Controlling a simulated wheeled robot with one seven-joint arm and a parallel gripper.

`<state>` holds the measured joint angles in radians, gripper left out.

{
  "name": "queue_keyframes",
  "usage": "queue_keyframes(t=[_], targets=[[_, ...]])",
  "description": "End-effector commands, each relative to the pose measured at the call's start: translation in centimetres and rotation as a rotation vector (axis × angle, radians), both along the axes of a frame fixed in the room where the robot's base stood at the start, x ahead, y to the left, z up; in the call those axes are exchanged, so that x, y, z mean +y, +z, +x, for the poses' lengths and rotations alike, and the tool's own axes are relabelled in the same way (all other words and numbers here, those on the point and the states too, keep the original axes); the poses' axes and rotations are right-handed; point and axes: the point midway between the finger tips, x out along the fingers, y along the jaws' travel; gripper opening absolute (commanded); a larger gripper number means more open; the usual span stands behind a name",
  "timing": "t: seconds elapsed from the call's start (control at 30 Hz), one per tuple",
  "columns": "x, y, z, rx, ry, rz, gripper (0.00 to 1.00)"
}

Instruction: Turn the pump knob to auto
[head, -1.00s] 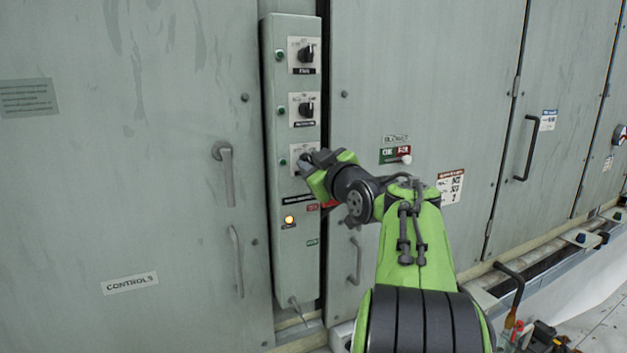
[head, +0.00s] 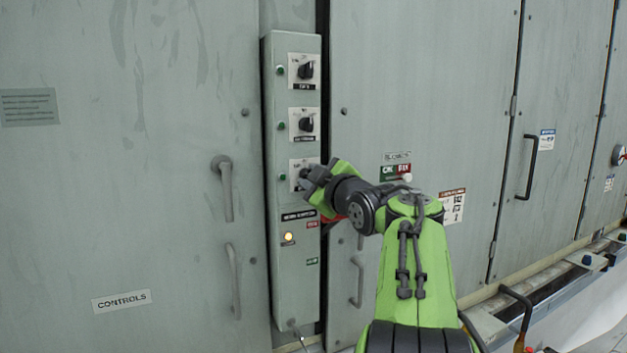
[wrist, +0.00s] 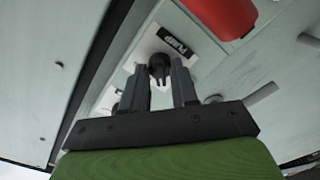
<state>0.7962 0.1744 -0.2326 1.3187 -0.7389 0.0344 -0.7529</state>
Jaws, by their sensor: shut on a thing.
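The pump knob (wrist: 160,68) is a black rotary knob on a white plate with an upside-down "PUMP" label (wrist: 173,39) in the wrist view. In the head view it is the lowest of three knobs on the narrow grey-green control box (head: 293,262), and my gripper mostly hides it. My gripper (head: 306,178) reaches it from the right. In the wrist view my gripper (wrist: 160,78) has its two dark fingers on either side of the knob, shut on it. The position marks around the knob are too small or covered to read.
The upper knob (head: 306,70) and middle knob (head: 306,124) sit above on the same box. A small indicator lamp (head: 288,237) is below. A red part (wrist: 218,14) lies close to the gripper in the wrist view. Cabinet doors with handles (head: 226,188) flank the box.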

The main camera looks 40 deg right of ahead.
Motion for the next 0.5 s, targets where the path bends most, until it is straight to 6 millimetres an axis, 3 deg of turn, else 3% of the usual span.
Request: queue_keyframes(t=[0.1, 0.13, 0.3, 0.5], targets=[[0.04, 0.00, 0.02, 0.000, 0.001, 0.000, 0.00], [0.04, 0.00, 0.02, 0.000, 0.001, 0.000, 0.30], [0.03, 0.01, 0.02, 0.000, 0.001, 0.001, 0.54], [0.03, 0.01, 0.01, -0.001, 0.001, 0.001, 0.54]])
